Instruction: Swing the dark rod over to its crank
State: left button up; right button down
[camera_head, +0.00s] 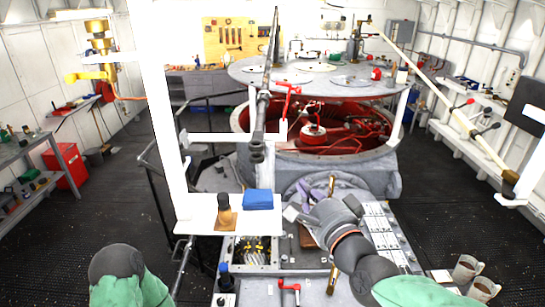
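A long dark rod (264,105) stands nearly upright, leaning slightly, in front of the large round hatch. Its thick lower end hangs over the white frame's crossbar. A red crank (288,92) is just right of the rod's upper half, and a second red crank (289,287) is low on the bench at the bottom. I cannot tell which belongs to the rod. My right gripper (298,204) is over the grey bench, below and right of the rod and apart from it. Its fingers blend with lavender-grey parts there. My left arm shows at bottom left, its gripper out of view.
A white frame (166,130) rises left of the rod. Its shelf holds a blue block (258,199) and a dark-topped stamp-like piece (224,202). The round grey hatch (320,75) sits over red machinery (325,132). Mugs (466,268) stand at lower right. Dark floor is open on both sides.

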pick_arm(q)
jog(key=shift+r+p, duration=2.15)
pick_arm(e)
jog(key=s+a+x, duration=0.1)
jog(key=a+x, duration=0.1)
jog(key=x, duration=1.1)
jog(key=shift+a, duration=0.3)
jog(key=shift+f, duration=0.1)
